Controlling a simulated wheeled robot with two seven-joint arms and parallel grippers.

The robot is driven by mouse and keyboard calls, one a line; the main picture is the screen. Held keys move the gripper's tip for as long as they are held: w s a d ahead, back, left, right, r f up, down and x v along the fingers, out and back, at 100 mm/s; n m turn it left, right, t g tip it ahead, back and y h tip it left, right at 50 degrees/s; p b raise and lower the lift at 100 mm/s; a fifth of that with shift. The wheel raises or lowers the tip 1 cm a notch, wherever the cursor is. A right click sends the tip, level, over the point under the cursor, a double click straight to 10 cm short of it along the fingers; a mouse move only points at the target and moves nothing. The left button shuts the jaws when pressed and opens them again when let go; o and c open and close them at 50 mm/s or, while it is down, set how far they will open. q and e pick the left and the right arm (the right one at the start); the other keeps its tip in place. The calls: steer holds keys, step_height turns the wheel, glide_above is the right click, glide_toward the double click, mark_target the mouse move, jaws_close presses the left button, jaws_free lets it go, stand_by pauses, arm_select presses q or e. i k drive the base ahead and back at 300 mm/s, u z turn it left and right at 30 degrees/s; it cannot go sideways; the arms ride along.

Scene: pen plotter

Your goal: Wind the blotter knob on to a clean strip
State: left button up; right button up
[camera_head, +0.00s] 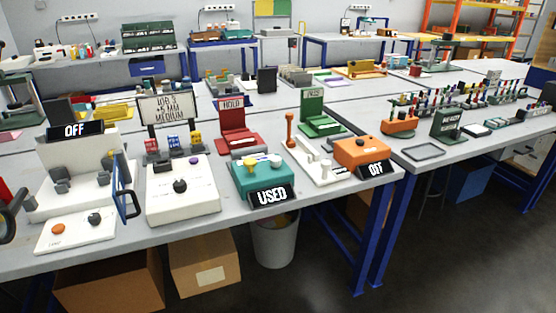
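The blotter is a teal box (262,181) near the front edge of the middle table. The strip itself is too small to make out. Neither of my grippers can be made out in this view, and nothing touches the blotter.
Left of the blotter is a white box with a dark knob (180,186). Behind it stands a red HOLD stand (232,125). To its right are a white plate (318,169) and an orange box (361,152) with an OFF sign (375,169). A bin (275,243) stands below.

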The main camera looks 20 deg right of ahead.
mark_target(276, 161)
steer(key=k, duration=1.2)
steer(key=z, duration=0.65)
steer(key=i, duration=1.6)
steer(key=u, duration=0.8)
